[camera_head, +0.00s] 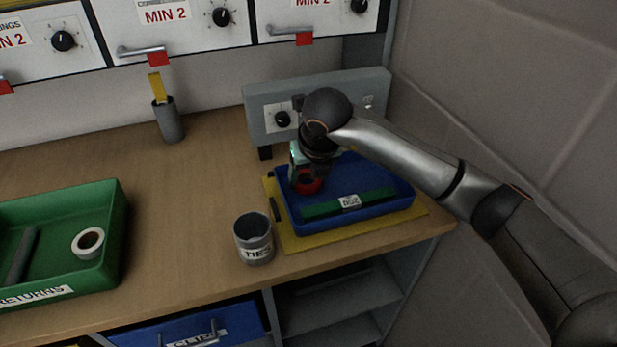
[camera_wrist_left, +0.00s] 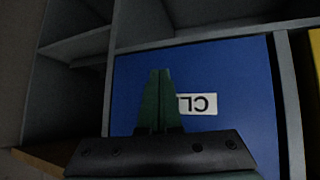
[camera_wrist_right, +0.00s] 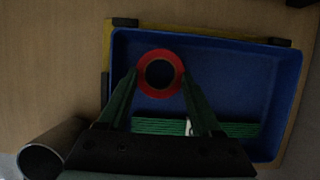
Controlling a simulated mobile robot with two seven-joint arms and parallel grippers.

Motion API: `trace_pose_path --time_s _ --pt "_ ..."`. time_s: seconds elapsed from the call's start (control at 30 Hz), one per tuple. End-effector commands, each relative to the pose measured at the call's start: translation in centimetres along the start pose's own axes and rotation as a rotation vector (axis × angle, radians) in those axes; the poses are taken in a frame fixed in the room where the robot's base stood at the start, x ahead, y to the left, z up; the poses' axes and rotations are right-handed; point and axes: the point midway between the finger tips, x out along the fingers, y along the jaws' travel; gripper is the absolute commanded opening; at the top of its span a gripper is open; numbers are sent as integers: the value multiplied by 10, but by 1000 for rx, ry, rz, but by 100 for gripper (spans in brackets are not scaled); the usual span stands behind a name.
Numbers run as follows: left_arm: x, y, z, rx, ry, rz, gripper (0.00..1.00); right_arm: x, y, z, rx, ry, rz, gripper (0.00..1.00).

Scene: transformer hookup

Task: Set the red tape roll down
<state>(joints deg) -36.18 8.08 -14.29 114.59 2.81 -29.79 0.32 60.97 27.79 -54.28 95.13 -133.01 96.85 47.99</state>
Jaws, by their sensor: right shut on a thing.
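The red tape roll (camera_head: 308,184) is a red ring, low over or in the left part of the blue tray (camera_head: 397,211). My right gripper (camera_wrist_right: 160,77) is shut on the roll (camera_wrist_right: 160,56), one finger on each side. In the right wrist view the roll lies within the outline of the blue tray (camera_wrist_right: 268,100); I cannot tell whether it touches the tray floor. The arm partly hides roll and tray in the head view. My left gripper (camera_wrist_left: 158,82) is shut and empty before a blue drawer front (camera_wrist_left: 235,75); it is out of the head view.
A green bundle with a white label (camera_head: 349,202) lies along the tray's front. The tray stands on a yellow mat (camera_head: 310,240). A grey TIES cup (camera_head: 254,240) stands to the left; a green RETURNS bin (camera_head: 112,235) holds a white roll. A grey panel (camera_head: 258,115) stands behind.

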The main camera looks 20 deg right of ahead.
Motion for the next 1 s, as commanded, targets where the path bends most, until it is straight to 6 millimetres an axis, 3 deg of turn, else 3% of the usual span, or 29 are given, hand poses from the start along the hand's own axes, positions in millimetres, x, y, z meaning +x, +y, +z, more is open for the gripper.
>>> trace_pose_path --time_s 0.37,0.4,0.67,1.0 --pt "1 0 1 0 1 0 0 10 0 -4 0 -2 0 11" --pt "2 0 1 0 1 0 0 10 0 -4 0 -1 0 67" --pt "1 0 1 0 0 0 0 9 0 -4 1 -1 0 96" --pt "-2 0 -2 0 1 0 0 5 0 -2 1 -1 0 96"
